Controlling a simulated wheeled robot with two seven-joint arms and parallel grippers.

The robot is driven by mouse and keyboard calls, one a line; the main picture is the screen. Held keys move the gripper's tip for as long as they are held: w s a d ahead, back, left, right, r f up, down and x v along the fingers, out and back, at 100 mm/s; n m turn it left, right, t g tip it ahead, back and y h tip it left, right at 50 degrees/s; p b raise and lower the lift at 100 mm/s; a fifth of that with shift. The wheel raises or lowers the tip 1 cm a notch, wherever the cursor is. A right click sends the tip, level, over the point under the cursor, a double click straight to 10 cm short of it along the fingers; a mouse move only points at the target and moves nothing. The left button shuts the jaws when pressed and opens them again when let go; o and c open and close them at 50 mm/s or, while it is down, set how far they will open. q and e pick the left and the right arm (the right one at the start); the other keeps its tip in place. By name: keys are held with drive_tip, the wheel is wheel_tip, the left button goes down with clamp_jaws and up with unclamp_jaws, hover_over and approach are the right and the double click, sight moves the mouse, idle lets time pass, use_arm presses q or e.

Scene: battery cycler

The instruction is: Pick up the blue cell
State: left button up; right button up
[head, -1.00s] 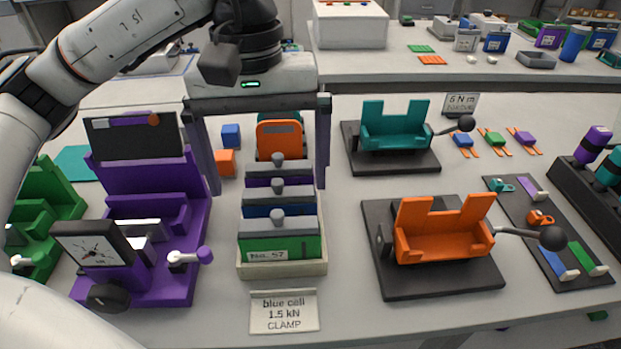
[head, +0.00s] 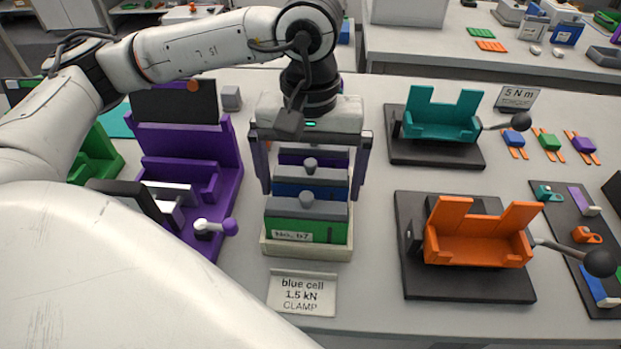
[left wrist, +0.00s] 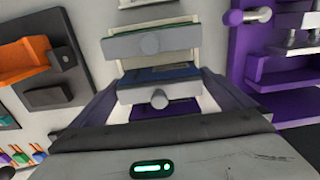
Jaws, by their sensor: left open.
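The blue cell (head: 290,191) stands upright in a cream rack (head: 307,252), between a green cell (head: 305,230) in front and a purple cell (head: 313,157) behind. Each of the blue and green cells has a grey top with a round knob. My left gripper (head: 313,187) is open above the rack, pointing down, one finger on each side of the row. In the left wrist view the blue cell (left wrist: 166,73) lies between the spread fingers (left wrist: 160,80), with no visible finger contact. The gripper body hides the area behind the purple cell. My right gripper is not in view.
A purple fixture (head: 190,150) stands left of the rack. Teal (head: 440,122) and orange (head: 480,240) fixtures on dark bases stand to the right. A label card (head: 302,292) reading "blue cell 1.5 kN CLAMP" is in front. Bare table separates rack and right fixtures.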

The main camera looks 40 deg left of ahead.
use_arm(q)
drive_tip(key=shift+f, duration=0.1)
drive_tip(key=shift+c, duration=0.4)
drive_tip(key=shift+w, duration=0.1)
drive_tip(key=c, duration=1.2)
